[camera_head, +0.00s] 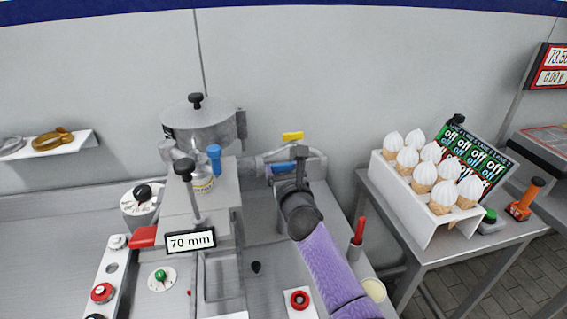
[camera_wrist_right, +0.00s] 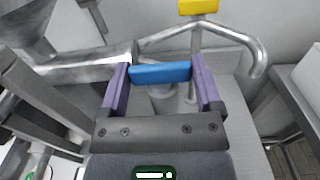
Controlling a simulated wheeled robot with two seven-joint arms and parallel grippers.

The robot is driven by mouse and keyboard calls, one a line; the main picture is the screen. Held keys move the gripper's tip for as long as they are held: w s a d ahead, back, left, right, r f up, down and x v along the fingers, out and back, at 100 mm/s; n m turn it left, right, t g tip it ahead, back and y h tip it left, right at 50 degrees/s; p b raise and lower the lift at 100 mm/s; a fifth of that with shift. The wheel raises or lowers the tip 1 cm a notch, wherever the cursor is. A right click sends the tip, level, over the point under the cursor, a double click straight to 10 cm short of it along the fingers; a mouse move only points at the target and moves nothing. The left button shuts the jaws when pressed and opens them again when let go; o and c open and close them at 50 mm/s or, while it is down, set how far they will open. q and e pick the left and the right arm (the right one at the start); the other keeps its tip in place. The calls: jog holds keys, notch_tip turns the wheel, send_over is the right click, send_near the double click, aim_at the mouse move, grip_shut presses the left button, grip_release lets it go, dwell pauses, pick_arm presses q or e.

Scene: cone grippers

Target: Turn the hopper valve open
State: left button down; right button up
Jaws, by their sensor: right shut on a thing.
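The metal hopper (camera_head: 205,130) with a black-knobbed lid stands at the back left of the machine. A metal pipe runs right from it, with a blue valve handle (camera_head: 282,168) on it. My right gripper (camera_head: 290,178) is at this handle, its arm reaching up from the lower right. In the right wrist view, the blue handle (camera_wrist_right: 160,73) lies crosswise between the two purple fingers of my right gripper (camera_wrist_right: 164,82), which are shut on its ends. My gripper hides part of the pipe in the head view. My left gripper is not in view.
A yellow handle (camera_head: 293,136) stands above the pipe. A second blue knob (camera_head: 214,155) is beside the hopper. A black-knobbed lever (camera_head: 184,170) stands in front. At right, a white rack (camera_head: 432,215) holds several cones on a side table.

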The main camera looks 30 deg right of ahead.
jog(key=o, duration=1)
jog(key=shift+o, duration=0.2)
jog(key=shift+s+a, duration=0.1)
jog(key=shift+s, duration=0.05)
jog(key=p+v, duration=0.2)
jog(key=v, duration=0.7)
jog(key=shift+s+p, duration=0.3)
jog(key=shift+p, duration=0.1)
